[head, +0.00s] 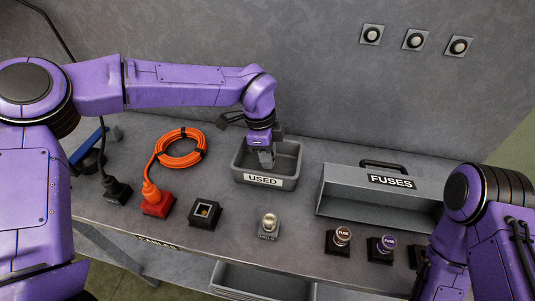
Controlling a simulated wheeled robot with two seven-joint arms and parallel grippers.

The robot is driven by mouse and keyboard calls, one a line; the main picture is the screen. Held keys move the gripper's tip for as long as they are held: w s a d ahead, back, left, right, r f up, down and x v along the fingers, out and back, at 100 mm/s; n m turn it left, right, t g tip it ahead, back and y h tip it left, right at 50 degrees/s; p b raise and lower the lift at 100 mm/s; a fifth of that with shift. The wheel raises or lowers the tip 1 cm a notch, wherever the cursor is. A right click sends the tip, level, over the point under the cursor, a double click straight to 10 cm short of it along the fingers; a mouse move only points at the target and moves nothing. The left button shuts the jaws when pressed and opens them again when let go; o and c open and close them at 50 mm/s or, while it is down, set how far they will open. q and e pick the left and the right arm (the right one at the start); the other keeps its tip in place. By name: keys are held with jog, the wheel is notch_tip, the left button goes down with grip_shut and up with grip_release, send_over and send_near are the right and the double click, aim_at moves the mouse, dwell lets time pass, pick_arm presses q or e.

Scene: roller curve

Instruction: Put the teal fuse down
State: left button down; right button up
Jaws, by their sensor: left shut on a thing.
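My left gripper (264,155) points down into the grey bin labelled USED (264,181), with its fingers below the rim level. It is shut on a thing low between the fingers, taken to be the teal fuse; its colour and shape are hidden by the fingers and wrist. I cannot tell whether it touches the bin floor. My right arm comes in at the right, and its gripper is out of the picture.
A dark square socket (205,213) stands left of the bin, beside a red plug block (156,203) and coiled orange cable (180,148). A silver-domed part (268,223) stands in front. Capped fuses (341,238) stand before the FUSES box (370,207).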

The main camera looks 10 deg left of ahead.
pick_arm(q)
jog(key=shift+f, duration=0.3)
jog(key=c, duration=0.9)
grip_release()
jog(key=shift+w, duration=0.1)
jog(key=shift+o, duration=0.2)
jog(key=shift+r, duration=0.1)
jog(key=shift+r+p, duration=0.3)
jog(key=shift+r, duration=0.1)
notch_tip(320, 180, up, 12)
jog(key=a+p, duration=0.1)
jog(key=p, duration=0.7)
jog(key=shift+a, duration=0.4)
